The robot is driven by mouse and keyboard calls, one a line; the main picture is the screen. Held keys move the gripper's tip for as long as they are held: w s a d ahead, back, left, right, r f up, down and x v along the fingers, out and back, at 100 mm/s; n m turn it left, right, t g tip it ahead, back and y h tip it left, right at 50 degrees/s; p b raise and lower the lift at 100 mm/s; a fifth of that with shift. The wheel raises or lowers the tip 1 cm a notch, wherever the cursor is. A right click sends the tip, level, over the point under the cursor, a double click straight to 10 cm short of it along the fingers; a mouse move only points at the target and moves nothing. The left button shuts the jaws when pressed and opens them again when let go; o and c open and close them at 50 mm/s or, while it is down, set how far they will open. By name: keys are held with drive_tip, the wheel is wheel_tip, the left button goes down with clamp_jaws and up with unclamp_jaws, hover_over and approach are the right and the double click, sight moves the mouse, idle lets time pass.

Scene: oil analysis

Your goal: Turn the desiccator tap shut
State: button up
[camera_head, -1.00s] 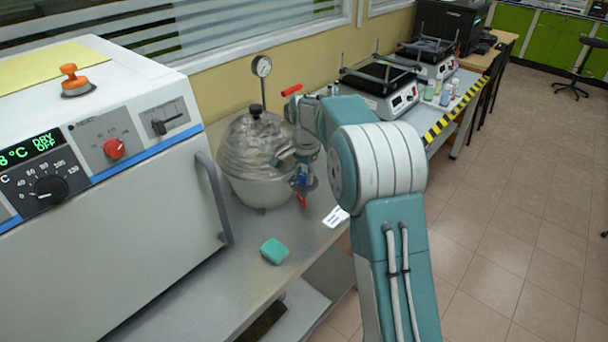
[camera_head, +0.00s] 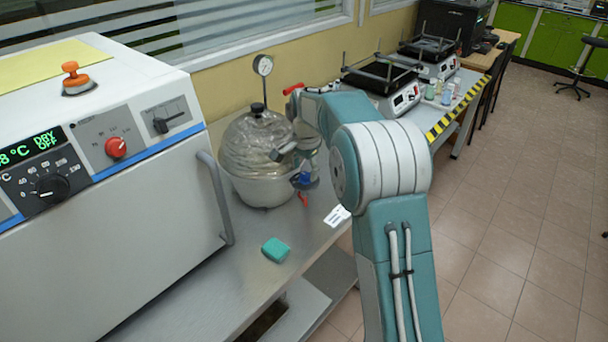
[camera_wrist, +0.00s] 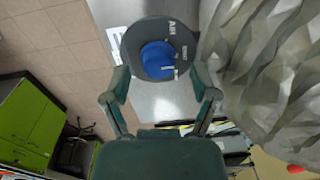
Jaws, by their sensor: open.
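The desiccator (camera_head: 258,146) is a rounded vessel with a cloudy, crinkled dome and a pale bowl, standing on the bench. Its tap shows as a small blue knob (camera_head: 302,178) at its right side, partly covered by my gripper (camera_head: 298,160). In the wrist view the blue knob (camera_wrist: 158,58) sits on a dark round dial with white lettering; "AIR" is readable, and a white mark is on the knob's lower right. My gripper (camera_wrist: 162,82) is open, one finger at each side of the dial's lower part. Contact with the knob cannot be told.
A pressure gauge (camera_head: 262,66) rises behind the dome. A white oven (camera_head: 110,170) stands close on the left. A teal block (camera_head: 275,250) and a white card (camera_head: 337,216) lie on the bench. A red part (camera_head: 304,199) shows below the knob. Floor is free at right.

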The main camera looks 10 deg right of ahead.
sight(306, 177)
wheel_tip(306, 177, up, 10)
drive_tip(key=shift+s, duration=0.2)
drive_tip(key=s+r+n+t, duration=0.1)
drive_tip(key=s+r+n, duration=0.25)
drive_tip(key=s, duration=0.55)
drive_tip(key=s+r+n+t, duration=0.2)
drive_tip(key=s+r+n, duration=0.15)
drive_tip(key=s, duration=0.65)
drive_tip(key=s+f+n+t, duration=0.1)
drive_tip(key=s+f+n, duration=0.1)
drive_tip(key=s, duration=0.6)
drive_tip(key=s+f+n+t, duration=0.1)
drive_tip(key=s+f, duration=0.3)
drive_tip(key=s, duration=0.5)
drive_tip(key=shift+n, duration=0.8)
drive_tip(key=shift+d, duration=0.1)
